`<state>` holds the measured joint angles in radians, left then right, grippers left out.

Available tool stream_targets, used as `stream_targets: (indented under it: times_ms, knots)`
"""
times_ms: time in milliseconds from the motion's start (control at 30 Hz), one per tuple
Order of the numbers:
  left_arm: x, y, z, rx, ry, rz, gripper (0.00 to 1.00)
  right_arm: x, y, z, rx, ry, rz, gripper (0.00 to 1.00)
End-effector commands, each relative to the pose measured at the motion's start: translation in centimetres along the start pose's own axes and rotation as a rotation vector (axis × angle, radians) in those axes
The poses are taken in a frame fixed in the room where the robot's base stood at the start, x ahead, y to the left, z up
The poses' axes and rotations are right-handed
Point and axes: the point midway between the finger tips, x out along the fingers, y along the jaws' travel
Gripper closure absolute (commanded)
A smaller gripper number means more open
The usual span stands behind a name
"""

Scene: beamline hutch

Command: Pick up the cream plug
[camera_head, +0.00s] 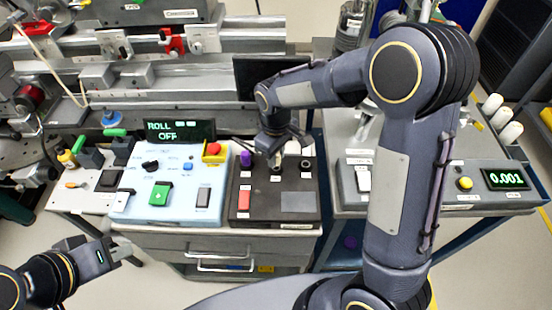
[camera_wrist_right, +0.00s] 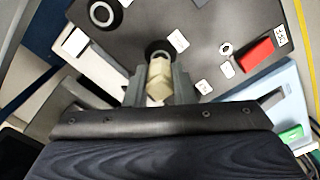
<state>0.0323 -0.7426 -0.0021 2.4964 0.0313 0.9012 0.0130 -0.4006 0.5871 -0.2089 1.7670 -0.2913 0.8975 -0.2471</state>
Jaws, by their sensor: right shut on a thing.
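The cream plug (camera_wrist_right: 158,80) is between the two fingers of my right gripper (camera_wrist_right: 160,90) in the right wrist view. The fingers are shut on its sides. Its far end meets a black round socket (camera_wrist_right: 158,46) on the dark panel; I cannot tell whether it is seated or just clear. In the head view my right gripper (camera_head: 276,152) points down over the dark control box (camera_head: 300,202), and the plug is mostly hidden there. My left gripper (camera_head: 118,249) is at the lower left, away from the boxes; its finger gap is unclear.
The dark box also carries a purple knob (camera_head: 246,159), a red switch (camera_head: 244,199) and another black socket (camera_head: 305,165). A light blue box (camera_head: 140,205) with a green switch stands to its left. A grey box with a readout (camera_head: 505,178) is at the right.

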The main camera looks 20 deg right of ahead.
Motion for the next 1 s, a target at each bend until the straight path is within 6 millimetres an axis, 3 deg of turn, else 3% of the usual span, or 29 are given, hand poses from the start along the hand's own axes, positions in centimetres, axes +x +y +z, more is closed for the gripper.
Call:
stream_targets:
  times_ms: [67,333,500,700,1000]
  knots:
    - [0.1,0.0,0.0,0.000,0.000,0.000,1.00,-1.5,-0.3,0.1,-0.002,0.006,0.001,1.00]
    - [0.6,-0.3,0.3,0.000,0.000,0.000,1.00,-7.5,-4.9,2.5,-0.007,0.009,0.001,1.00]
    - [1.1,-0.5,0.6,0.000,0.000,0.000,1.00,-8.9,-8.7,4.6,-0.006,0.005,0.001,1.00]
    - [1.3,-0.6,0.7,0.000,0.000,0.000,1.00,-10.3,-11.4,6.1,-0.004,0.002,0.000,1.00]
    - [1.4,-0.6,0.7,0.000,0.000,0.000,1.00,-10.9,-12.4,6.7,-0.001,0.000,0.000,1.00]
